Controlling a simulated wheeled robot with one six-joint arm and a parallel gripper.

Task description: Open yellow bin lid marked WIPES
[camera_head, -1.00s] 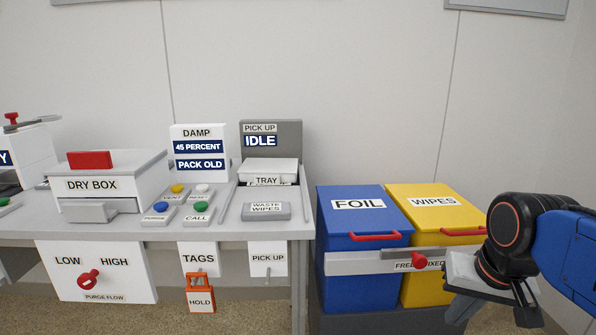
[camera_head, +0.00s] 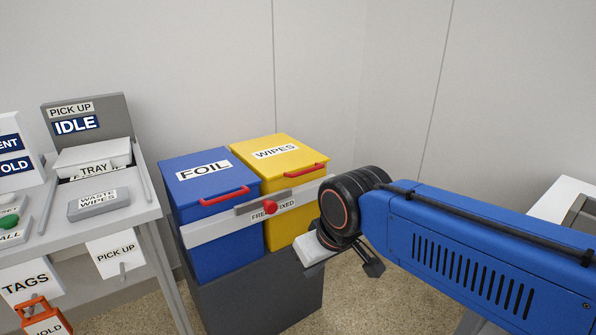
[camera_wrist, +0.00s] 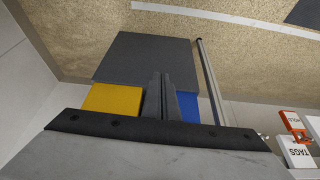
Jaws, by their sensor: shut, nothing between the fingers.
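The yellow bin with the lid marked WIPES (camera_head: 278,152) stands right of a blue bin marked FOIL (camera_head: 203,172). Its lid looks shut, with a red handle (camera_head: 308,169) along the front edge. A pale plate labelled FREE and FIXED crosses both bin fronts and carries a grey bar with a red knob (camera_head: 270,207). My gripper (camera_wrist: 162,78) is shut and empty in the wrist view. That view looks down on part of the yellow bin (camera_wrist: 112,99) and blue bin (camera_wrist: 188,104).
Both bins sit on a dark grey stand (camera_head: 262,292). A grey table (camera_head: 120,217) with a tray (camera_head: 93,157) stands to the left, its leg close to the blue bin. Walls close in behind. A white-topped surface (camera_head: 562,205) is at far right. Open floor lies in front.

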